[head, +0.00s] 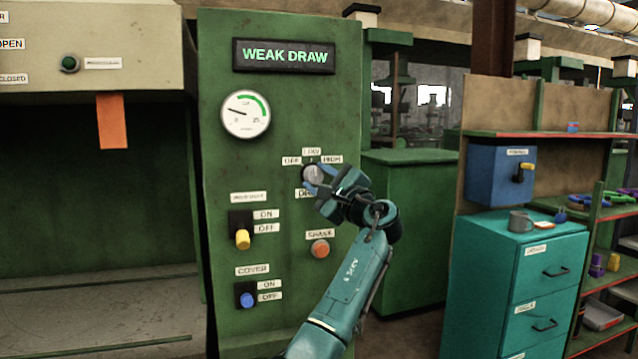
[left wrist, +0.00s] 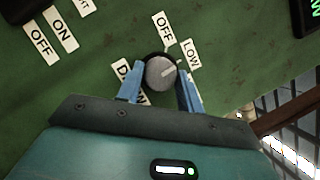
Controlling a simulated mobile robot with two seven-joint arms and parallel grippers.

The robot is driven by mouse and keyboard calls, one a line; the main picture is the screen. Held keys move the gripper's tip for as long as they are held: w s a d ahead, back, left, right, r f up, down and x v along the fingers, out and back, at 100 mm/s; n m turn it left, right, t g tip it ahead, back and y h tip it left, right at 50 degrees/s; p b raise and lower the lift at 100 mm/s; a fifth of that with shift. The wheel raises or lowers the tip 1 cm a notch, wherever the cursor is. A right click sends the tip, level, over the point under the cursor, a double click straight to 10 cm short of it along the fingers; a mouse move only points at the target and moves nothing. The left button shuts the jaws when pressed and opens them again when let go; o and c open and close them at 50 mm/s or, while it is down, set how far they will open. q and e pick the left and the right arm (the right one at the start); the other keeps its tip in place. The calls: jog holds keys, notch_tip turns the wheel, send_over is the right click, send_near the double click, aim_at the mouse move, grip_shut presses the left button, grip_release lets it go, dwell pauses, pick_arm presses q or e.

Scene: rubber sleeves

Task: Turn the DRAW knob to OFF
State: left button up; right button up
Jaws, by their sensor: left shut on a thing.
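The DRAW knob (head: 313,174) is a round grey dial on the green panel, with OFF, LOW and HIGH labels around it. In the left wrist view the knob (left wrist: 160,72) has a pale pointer mark that aims towards the LOW label (left wrist: 190,53), not the OFF label (left wrist: 164,28). My left gripper (head: 318,183) is shut on the knob, with a blue finger on either side of it. The DRAW label below the knob is partly hidden by the gripper. My right gripper is not in view.
A sign (head: 284,56) reads WEAK DRAW above a round gauge (head: 246,113). Below are a yellow switch (head: 243,238), an orange button (head: 319,249) and a blue switch (head: 247,299). A teal drawer cabinet (head: 515,285) stands at the right.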

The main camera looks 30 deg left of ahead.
pick_arm(q)
jog(key=n+g, duration=0.1)
jog(key=n, duration=0.1)
jog(key=n+p, duration=0.1)
jog(key=n, duration=0.1)
jog(key=shift+w+d+r+g+h, duration=0.1)
jog(key=shift+r+g+h, duration=0.1)
jog(key=shift+g+h, duration=0.2)
jog(key=shift+n+g+h+p, duration=0.4)
jog(key=shift+n+h+p, duration=0.25)
jog(key=shift+n, duration=1.35)
jog(key=o, duration=1)
jog(key=b+v, duration=0.1)
jog(key=v, duration=1.2)
jog(key=shift+r+b, duration=0.1)
jog(key=shift+b, duration=0.25)
